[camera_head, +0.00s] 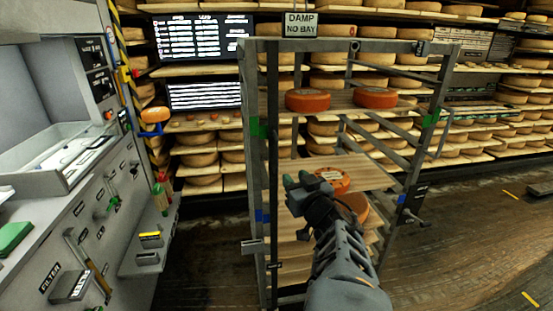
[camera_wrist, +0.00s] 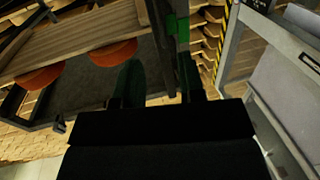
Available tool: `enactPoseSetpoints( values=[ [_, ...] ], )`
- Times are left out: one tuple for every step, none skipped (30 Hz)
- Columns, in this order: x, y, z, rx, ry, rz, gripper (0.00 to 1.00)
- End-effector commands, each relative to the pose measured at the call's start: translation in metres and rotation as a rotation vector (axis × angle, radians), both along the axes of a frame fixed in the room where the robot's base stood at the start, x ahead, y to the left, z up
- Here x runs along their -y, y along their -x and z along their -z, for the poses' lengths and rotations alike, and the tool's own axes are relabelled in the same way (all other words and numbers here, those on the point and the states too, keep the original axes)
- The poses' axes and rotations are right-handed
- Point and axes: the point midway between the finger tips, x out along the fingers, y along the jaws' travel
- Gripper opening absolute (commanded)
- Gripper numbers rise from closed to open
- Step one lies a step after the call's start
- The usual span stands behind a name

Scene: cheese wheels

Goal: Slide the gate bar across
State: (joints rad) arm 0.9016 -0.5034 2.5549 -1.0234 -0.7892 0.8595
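A wheeled-looking metal rack (camera_head: 247,150) with wooden shelves stands in front of me. A dark upright bar (camera_head: 272,120) runs down its open front near the left post; I take it for the gate bar. It also seems to show in the wrist view (camera_wrist: 158,35), beside a post with green marks. My gripper (camera_head: 303,182) is in front of the rack, just right of the bar. In the wrist view its two dark fingers (camera_wrist: 160,82) are apart, with the bar's line running between or beyond them. I cannot tell whether they touch it.
Orange-red cheese wheels (camera_head: 307,100) sit on the rack's upper shelf, and others (camera_head: 333,178) are partly hidden behind my gripper. A grey workbench (camera_head: 100,225) with tools stands at the left. Shelves of cheese fill the back. The floor (camera_head: 470,245) at the right is clear.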

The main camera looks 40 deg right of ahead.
Motion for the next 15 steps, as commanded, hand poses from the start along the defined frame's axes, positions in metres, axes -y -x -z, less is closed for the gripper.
enactPoseSetpoints(
  values=[
    [0.001,-0.005,-0.005,-0.001,-0.007,-0.005,0.36],
    [0.002,-0.008,-0.006,-0.001,-0.008,-0.005,0.36],
    [0.003,-0.013,-0.006,-0.002,-0.009,-0.005,0.36],
    [0.004,-0.016,-0.006,-0.004,-0.009,-0.004,0.36],
    [0.005,-0.02,-0.006,-0.006,-0.009,-0.002,0.36],
    [0.006,-0.027,-0.004,-0.006,-0.007,-0.002,0.36],
    [0.008,-0.032,-0.004,-0.004,-0.006,-0.003,0.36],
    [0.009,-0.037,-0.003,-0.005,-0.006,-0.003,0.36],
    [0.011,-0.044,-0.003,-0.005,-0.006,-0.002,0.36],
    [0.012,-0.049,-0.003,-0.005,-0.005,-0.001,0.36],
    [0.013,-0.055,0.0,-0.004,-0.003,-0.002,0.36],
    [0.016,-0.063,0.001,-0.004,-0.002,-0.001,0.36],
    [0.017,-0.069,0.001,-0.003,-0.003,-0.001,0.36],
    [0.018,-0.074,0.001,-0.004,-0.002,-0.001,0.36],
    [0.02,-0.081,0.001,-0.003,-0.002,0.0,0.36]
  ],
)
